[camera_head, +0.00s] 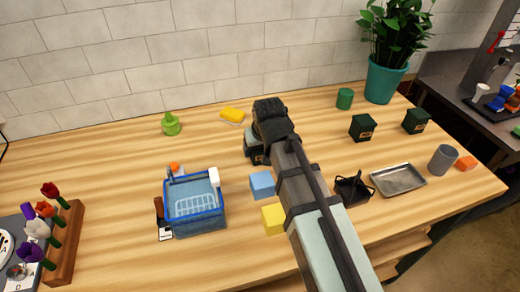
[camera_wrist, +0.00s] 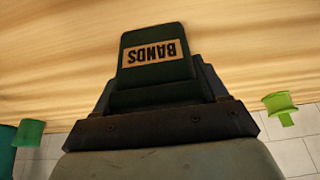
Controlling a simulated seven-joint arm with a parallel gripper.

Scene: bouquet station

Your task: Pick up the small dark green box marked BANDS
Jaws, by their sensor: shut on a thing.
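The small dark green box marked BANDS (camera_wrist: 157,72) fills the middle of the wrist view, its tan label upside down there. My gripper (camera_head: 256,151) is shut on this box at the back middle of the table. In the head view only a little of the box (camera_head: 258,159) shows beneath my gripper, and the arm hides the rest. I cannot tell whether the box touches the table. Two similar dark green boxes, one left (camera_head: 362,128) and one right (camera_head: 416,121), stand apart at the back right; their labels are too small to read.
A blue basket (camera_head: 197,222) stands front left of my gripper, with a blue block (camera_head: 262,185) and a yellow block (camera_head: 272,219) beside my arm. A yellow sponge (camera_head: 233,115) and green bottle (camera_head: 171,125) are behind. A metal tray (camera_head: 398,180) lies right.

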